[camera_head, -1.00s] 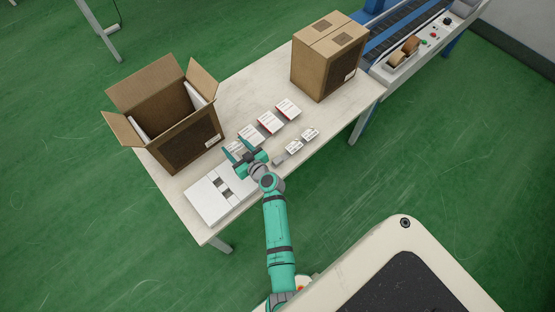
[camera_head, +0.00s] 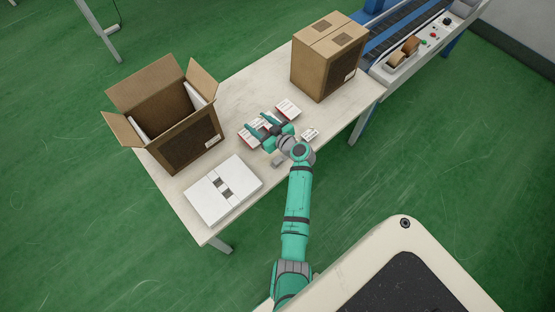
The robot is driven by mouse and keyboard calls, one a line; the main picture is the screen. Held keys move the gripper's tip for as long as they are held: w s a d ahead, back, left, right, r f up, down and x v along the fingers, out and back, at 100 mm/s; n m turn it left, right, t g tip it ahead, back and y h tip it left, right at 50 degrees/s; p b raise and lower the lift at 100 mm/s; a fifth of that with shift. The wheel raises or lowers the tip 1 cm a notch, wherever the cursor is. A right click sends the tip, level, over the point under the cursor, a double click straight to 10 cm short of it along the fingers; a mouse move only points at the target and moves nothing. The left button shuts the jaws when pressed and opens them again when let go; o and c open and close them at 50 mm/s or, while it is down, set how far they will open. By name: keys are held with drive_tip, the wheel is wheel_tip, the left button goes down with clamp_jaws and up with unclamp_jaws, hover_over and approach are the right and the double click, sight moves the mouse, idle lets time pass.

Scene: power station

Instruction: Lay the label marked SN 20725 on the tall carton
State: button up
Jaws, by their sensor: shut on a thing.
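My gripper (camera_head: 259,124) is shut on a white label and holds it over the row of labels on the table. The held label is mostly hidden by the fingers, and I cannot read its print. A white and red label (camera_head: 288,107) lies beyond the gripper, and another (camera_head: 249,136) shows beside its left finger. A closed brown carton (camera_head: 322,68) stands upright at the back right, with a small white sticker low on its side. An open brown carton (camera_head: 182,144) stands at the left with its flaps spread.
A flat white box (camera_head: 223,190) lies at the table's front left. Small tags (camera_head: 310,134) lie right of my gripper, some partly hidden by my arm. A blue conveyor (camera_head: 400,38) stands behind the closed carton. Bare table (camera_head: 245,95) lies between the cartons.

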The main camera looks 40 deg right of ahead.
sight(277, 160)
drive_tip(key=s+f, duration=0.2)
drive_tip(key=s, duration=0.1)
drive_tip(key=s+f, duration=0.3)
drive_tip(key=s, duration=0.1)
drive_tip(key=s+f, duration=0.2)
drive_tip(key=s, duration=0.2)
drive_tip(key=shift+s+f, duration=0.1)
drive_tip(key=shift+f, duration=0.3)
drive_tip(key=shift+s+f, duration=0.4)
drive_tip(key=shift+f, duration=0.1)
drive_tip(key=shift+s+f, duration=0.25)
drive_tip(key=shift+f, duration=1.3)
drive_tip(key=shift+f, duration=0.1)
drive_tip(key=o, duration=1)
drive_tip(key=shift+f, duration=0.1)
